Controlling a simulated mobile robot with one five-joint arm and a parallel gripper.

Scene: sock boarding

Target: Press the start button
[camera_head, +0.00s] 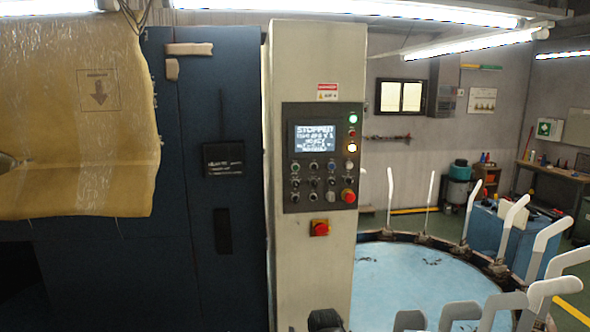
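The control panel (320,206) is a dark plate on the front of a pale upright column. Its lit screen (325,139) shows "STOPPED" and smaller text that I cannot read surely. Below the screen are rows of small round buttons and knobs (314,167); their labels are too small to read, so I cannot tell which is the start button. My gripper is not clearly seen; a dark shape at the bottom edge may be part of my arm.
The blue cabinet (190,270) and a hanging yellowish sheet (75,150) are at left. At right, a round blue table (420,280) carries upright white forms (470,212) around its rim. Nothing blocks the panel.

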